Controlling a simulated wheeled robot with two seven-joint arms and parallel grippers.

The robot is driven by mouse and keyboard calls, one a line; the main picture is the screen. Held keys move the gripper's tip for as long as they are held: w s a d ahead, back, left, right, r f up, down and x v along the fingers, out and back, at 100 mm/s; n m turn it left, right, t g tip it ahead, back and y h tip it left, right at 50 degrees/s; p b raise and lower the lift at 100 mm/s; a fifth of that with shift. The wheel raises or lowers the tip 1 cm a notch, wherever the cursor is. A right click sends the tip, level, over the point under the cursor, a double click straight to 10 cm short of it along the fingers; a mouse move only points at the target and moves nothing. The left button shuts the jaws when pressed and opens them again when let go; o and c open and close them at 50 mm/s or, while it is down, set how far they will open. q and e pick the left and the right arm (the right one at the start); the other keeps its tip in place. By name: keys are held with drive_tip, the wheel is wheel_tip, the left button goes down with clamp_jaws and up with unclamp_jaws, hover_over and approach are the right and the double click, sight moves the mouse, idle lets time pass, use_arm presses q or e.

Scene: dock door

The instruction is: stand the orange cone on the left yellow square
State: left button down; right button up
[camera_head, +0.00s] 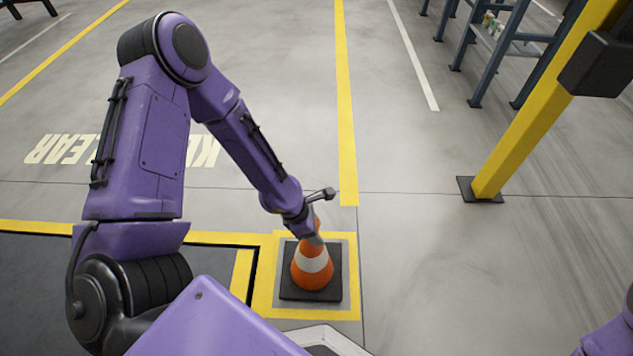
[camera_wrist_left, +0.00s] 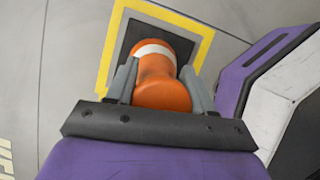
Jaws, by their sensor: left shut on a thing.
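The orange cone (camera_head: 312,274) has a white band and a dark square base. It is upright within the yellow square (camera_head: 263,290) painted on the floor, the only such square in view. The base looks flat to the floor, but I cannot tell if there is a small gap. My left gripper (camera_head: 314,230) is shut on the upper part of the cone. In the left wrist view the cone (camera_wrist_left: 162,92) sits between the two grey fingers of the left gripper (camera_wrist_left: 160,82), with the yellow outline (camera_wrist_left: 109,45) around its base. My right gripper is not in view.
A yellow post (camera_head: 530,120) on a dark foot plate stands at the right. A blue-grey rack (camera_head: 490,60) is behind it. A dark floor panel (camera_head: 35,285) edged in yellow lies left of the square. The floor between the square and the post is clear.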

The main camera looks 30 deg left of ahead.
use_arm(q)
drive_tip(key=shift+f, duration=0.5)
drive_tip(key=shift+a+r, duration=0.1)
drive_tip(key=shift+r, duration=0.05)
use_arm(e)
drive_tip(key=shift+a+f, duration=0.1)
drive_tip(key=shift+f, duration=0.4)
use_arm(q)
drive_tip(key=shift+c, duration=2)
unclamp_jaws()
